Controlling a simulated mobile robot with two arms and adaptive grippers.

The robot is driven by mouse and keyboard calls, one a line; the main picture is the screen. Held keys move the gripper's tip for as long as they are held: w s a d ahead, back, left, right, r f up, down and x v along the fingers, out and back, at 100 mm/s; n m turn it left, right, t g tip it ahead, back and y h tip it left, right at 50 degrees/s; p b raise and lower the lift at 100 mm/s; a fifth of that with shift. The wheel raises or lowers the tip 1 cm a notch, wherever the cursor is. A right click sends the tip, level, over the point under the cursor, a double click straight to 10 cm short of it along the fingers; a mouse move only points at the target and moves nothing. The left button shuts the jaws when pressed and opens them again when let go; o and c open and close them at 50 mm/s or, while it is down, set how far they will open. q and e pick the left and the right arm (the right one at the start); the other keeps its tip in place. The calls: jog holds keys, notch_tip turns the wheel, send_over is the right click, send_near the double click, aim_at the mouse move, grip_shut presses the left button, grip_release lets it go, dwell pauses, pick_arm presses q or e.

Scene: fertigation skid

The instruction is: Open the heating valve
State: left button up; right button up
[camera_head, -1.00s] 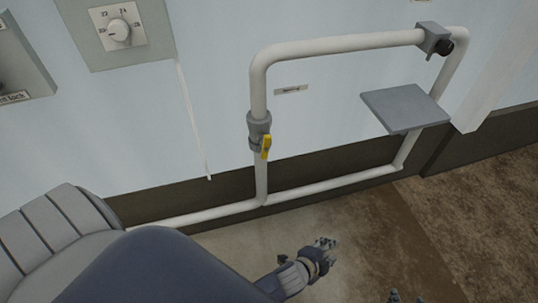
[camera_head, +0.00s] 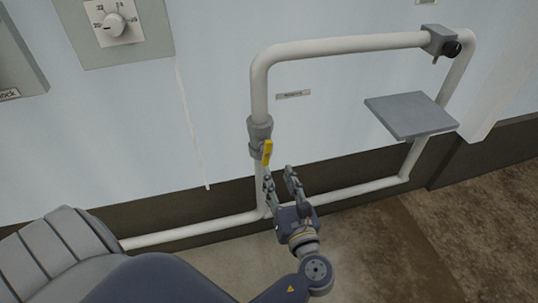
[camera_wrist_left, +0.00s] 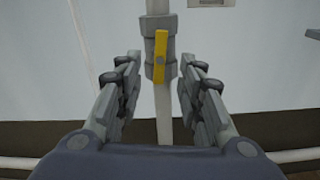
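The heating valve is a grey fitting (camera_head: 260,131) on the left upright of the white pipe loop, with a yellow lever handle (camera_head: 267,152). The lever points along the pipe, close to vertical. My left gripper (camera_head: 280,172) is just below and in front of the lever, fingers pointing up at it. In the left wrist view the yellow lever (camera_wrist_left: 161,58) is centred between and beyond the two open fingers (camera_wrist_left: 158,80), and nothing is held. I cannot tell in the head view whether a finger touches the lever. My right gripper is not in view.
A small label (camera_head: 293,94) sits on the wall right of the valve. A grey shelf plate (camera_head: 411,116) and a black-knobbed fitting (camera_head: 441,42) are at the loop's right side. A dial thermostat (camera_head: 115,25) is at upper left, with a thin white cord (camera_head: 190,125) hanging nearby.

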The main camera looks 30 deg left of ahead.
aim_at(268, 151)
pick_arm(q)
jog(key=b+x, duration=0.1)
jog(key=x, duration=0.8)
jog(key=shift+w+a, duration=0.2)
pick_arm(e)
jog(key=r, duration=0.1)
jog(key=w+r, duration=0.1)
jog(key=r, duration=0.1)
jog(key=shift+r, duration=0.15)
pick_arm(q)
grip_shut()
